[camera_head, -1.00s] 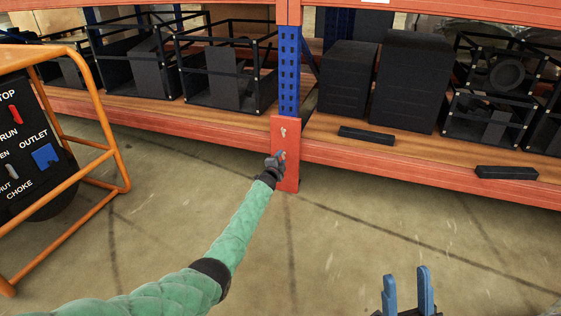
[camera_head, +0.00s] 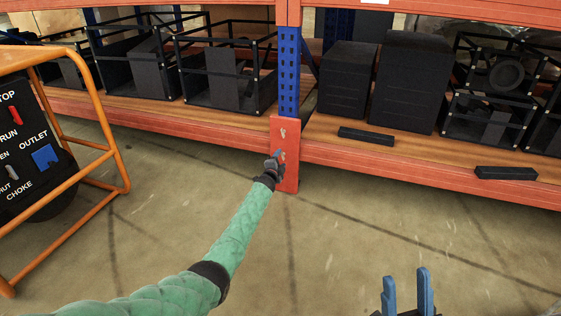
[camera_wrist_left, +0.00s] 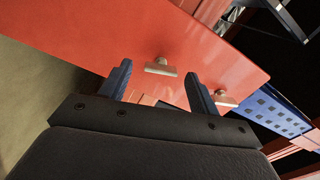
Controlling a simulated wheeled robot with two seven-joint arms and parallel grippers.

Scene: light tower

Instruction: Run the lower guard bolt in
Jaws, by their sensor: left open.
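The orange-red guard plate (camera_head: 290,181) stands at the foot of the blue rack upright. The upper guard bolt (camera_head: 283,132) shows clear of my gripper. The lower guard bolt (camera_wrist_left: 161,68) has a pale crossbar head and stands out from the plate in the left wrist view. The upper bolt (camera_wrist_left: 222,98) is to its right there. My left gripper (camera_head: 276,155) is at the plate, beside the lower bolt. In the left wrist view its blue fingers (camera_wrist_left: 160,86) are apart, with the lower bolt's head seen beyond the gap between them. My right gripper (camera_head: 407,290) is open and empty above the floor.
An orange tubular frame with a black control panel (camera_head: 46,157) stands at left. The rack's lower beam (camera_head: 420,174) runs either side of the plate, with black boxes and wire-frame crates on its shelf. The concrete floor in front is clear.

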